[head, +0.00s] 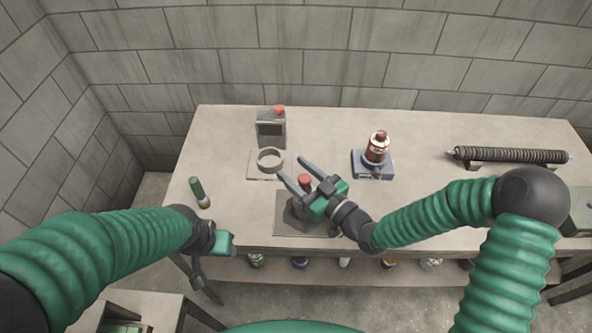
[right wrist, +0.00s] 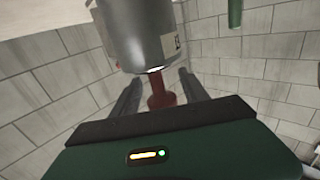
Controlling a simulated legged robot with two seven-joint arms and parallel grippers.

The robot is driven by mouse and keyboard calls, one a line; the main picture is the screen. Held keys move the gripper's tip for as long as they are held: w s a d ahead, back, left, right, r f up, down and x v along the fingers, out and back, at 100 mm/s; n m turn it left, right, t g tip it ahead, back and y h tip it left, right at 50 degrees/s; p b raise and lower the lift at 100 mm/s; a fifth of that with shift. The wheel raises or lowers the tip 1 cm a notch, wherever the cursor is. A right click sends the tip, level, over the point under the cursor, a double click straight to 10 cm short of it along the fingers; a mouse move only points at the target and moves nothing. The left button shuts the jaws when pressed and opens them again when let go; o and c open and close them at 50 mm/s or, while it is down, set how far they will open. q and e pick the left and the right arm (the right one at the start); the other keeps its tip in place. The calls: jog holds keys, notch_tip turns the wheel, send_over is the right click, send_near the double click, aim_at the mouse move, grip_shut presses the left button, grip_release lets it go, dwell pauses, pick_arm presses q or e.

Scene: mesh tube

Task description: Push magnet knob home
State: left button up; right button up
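A red knob (head: 304,180) tops a dark grey device on a flat grey plate (head: 284,226), at the table's front middle. My right gripper (head: 291,166) is open, with its two fingers apart on either side of the knob. In the right wrist view the red knob (right wrist: 160,92) lies between the fingers (right wrist: 160,85), against the end of a grey cylinder (right wrist: 140,35); whether a finger touches it is unclear. My left gripper (head: 210,262) hangs by the table's front left edge, apart from the device. Its finger gap cannot be made out.
A grey box with a red top (head: 270,128) and a ring on a pad (head: 269,160) stand behind the device. A red bottle on a blue base (head: 374,168) stands to the right. A green cylinder (head: 198,190) lies left; a coiled rod (head: 510,155) lies far right.

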jog(key=shift+r, duration=0.1)
jog(key=shift+s+d, duration=0.1)
jog(key=shift+s, duration=0.05)
jog(key=v, duration=0.9)
jog(key=shift+s+d, duration=0.15)
jog(key=shift+d, duration=0.2)
jog(key=p, duration=0.4)
send_near(310, 183)
jog(key=shift+v, duration=1.1)
